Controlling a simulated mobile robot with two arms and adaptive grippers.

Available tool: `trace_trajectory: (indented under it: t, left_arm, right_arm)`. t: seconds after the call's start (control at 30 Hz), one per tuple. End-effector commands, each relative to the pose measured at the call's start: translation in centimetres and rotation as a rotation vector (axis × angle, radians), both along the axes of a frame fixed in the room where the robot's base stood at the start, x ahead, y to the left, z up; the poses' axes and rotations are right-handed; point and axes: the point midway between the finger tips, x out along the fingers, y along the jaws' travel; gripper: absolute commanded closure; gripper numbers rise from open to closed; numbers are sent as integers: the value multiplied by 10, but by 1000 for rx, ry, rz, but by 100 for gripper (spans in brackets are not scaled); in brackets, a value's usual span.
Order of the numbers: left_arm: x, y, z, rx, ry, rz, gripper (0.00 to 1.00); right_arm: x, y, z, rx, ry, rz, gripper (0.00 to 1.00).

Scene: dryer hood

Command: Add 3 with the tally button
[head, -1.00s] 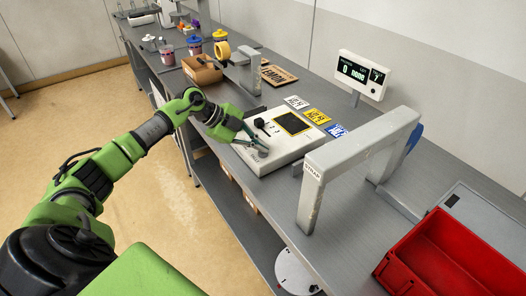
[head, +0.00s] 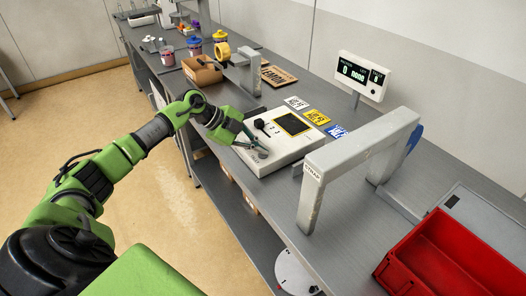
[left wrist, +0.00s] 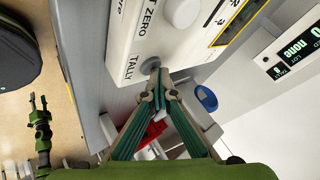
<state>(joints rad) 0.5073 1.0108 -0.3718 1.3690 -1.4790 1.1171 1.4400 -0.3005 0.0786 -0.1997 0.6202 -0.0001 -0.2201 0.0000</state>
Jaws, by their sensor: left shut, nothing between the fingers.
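The white tally box (head: 275,160) lies on the bench. Its round grey button (left wrist: 150,66) sits beside the word TALLY in the left wrist view. I cannot tell whether the button is pressed in. In the head view, the left gripper (head: 260,150) is over the near corner of the box and hides part of it. The display (head: 362,75) seems to read 0, none and 8.
A grey arch (head: 350,160) stands right of the box, with a red bin (head: 450,255) beyond it. White, yellow and blue cards (head: 317,117) lie behind the box. A green and black arm part, apparently mine, shows in the left wrist view (left wrist: 40,125).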

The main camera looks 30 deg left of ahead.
Motion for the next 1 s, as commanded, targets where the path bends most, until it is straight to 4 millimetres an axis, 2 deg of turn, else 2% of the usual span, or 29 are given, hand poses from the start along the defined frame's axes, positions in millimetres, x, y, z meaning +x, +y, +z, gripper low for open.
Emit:
trace_trajectory:
  t: [0.3,0.77,1.0]
  left_arm:
    - [0,0,21,1,2,-1,100]
    - [0,0,25,0,0,0,100]
    - [0,0,48,0,-1,1,100]
  right_arm:
    - [0,0,21,0,0,0,60]
    - [0,0,24,0,0,0,60]
    - [0,0,47,0,0,0,60]
